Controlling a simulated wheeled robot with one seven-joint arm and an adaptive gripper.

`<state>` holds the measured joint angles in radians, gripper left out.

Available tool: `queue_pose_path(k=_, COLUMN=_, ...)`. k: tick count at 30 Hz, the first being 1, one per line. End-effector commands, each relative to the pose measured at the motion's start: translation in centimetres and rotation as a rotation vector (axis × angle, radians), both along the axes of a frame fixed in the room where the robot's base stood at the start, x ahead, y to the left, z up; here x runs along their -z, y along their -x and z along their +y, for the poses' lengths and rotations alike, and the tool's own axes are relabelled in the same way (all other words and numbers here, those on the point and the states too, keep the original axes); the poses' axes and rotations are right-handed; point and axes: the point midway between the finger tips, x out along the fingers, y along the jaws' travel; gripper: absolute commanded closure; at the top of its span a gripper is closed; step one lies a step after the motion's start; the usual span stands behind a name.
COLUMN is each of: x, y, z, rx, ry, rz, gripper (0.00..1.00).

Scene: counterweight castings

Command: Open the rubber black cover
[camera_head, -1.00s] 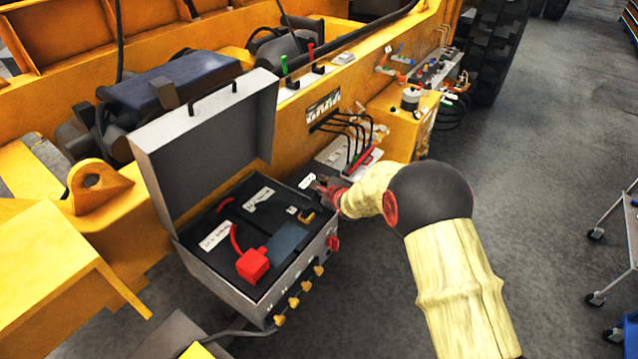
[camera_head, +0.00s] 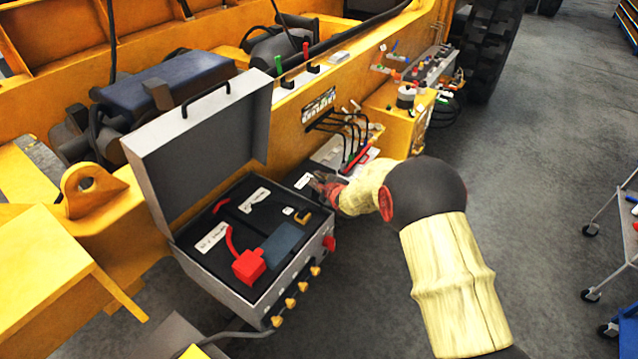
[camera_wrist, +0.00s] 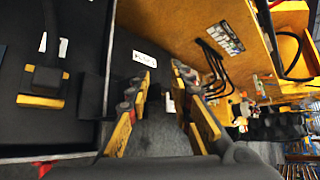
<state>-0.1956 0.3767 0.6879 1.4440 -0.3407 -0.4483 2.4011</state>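A flat black piece with a white label, which looks like the rubber black cover (camera_head: 296,172), lies just beyond the right side of the open case. In the wrist view the dark labelled surface (camera_wrist: 150,38) is ahead of my fingers; its edges are hard to make out. My gripper (camera_head: 318,181) is beside the case's right edge, near this piece, and partly hides it. In the wrist view my gripper (camera_wrist: 168,82) is open, its two yellow-sided fingers apart with nothing held between them. I cannot tell whether a fingertip touches the cover.
The grey case (camera_head: 205,277) stands open, lid upright, with a red block (camera_head: 249,267) inside and yellow knobs (camera_head: 290,302) on its front. Yellow machinery (camera_head: 290,125) with black cables (camera_head: 335,125) is behind. A cart (camera_head: 622,215) stands right; the floor between is clear.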

Motion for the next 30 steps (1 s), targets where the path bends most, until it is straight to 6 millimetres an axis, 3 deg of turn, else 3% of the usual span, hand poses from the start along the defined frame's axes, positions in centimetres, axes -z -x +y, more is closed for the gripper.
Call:
queue_pose_path(k=11, x=-0.4, y=1.2, z=-0.4, rx=0.000, ry=0.002, rz=0.006, gripper=0.78)
queue_pose_path(k=24, x=-4.3, y=7.4, z=-2.8, rx=0.000, ry=0.001, rz=0.003, gripper=0.78)
queue_pose_path(k=30, x=-5.4, y=9.2, z=-3.5, rx=0.000, ry=0.002, rz=0.001, gripper=0.78)
